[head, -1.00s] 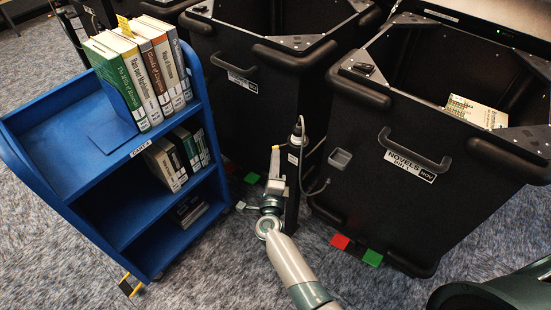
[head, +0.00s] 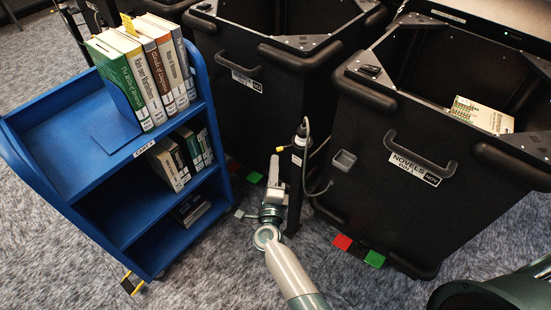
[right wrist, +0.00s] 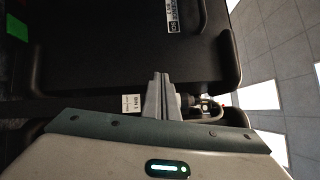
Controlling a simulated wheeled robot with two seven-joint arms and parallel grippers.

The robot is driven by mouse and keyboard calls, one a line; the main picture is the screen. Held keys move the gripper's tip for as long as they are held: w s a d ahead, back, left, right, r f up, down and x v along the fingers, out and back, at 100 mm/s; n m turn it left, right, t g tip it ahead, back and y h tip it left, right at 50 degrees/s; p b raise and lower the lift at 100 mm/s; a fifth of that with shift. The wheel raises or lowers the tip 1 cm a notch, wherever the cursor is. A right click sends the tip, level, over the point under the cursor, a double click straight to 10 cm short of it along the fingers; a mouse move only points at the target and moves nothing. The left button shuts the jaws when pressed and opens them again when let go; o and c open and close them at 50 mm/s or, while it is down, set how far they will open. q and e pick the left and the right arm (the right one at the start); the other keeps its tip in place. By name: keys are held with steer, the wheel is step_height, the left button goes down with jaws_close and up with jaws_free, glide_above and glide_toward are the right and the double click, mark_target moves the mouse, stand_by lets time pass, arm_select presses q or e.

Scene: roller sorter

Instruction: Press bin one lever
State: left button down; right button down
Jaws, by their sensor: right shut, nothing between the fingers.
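A dark post (head: 295,185) stands between the two black bins, with a small white label and a cable near its top. A short yellow-tipped lever (head: 283,149) sticks out to the left from the post's upper part. My right gripper (head: 275,160) is shut and empty, just below and left of the yellow tip; I cannot tell whether they touch. In the right wrist view the shut fingers (right wrist: 160,92) point at a dark surface, beside a white label (right wrist: 131,104) that seems to read BIN 1. The lever is not clear there. My left gripper is not in view.
A blue book cart (head: 100,135) stands at the left. The novels bin (head: 375,200) is at the right, holding a book (head: 482,114); another black bin (head: 240,110) is behind. Red (head: 342,242) and green (head: 374,259) tabs lie near the floor. Carpet in front is free.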

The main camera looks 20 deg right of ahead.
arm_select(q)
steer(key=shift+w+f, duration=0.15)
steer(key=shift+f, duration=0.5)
arm_select(e)
steer(key=v, duration=0.2)
steer(key=d+v, duration=0.1)
steer(key=v, duration=0.2)
steer(key=shift+s+f, duration=0.1)
steer(key=shift+s, duration=0.25)
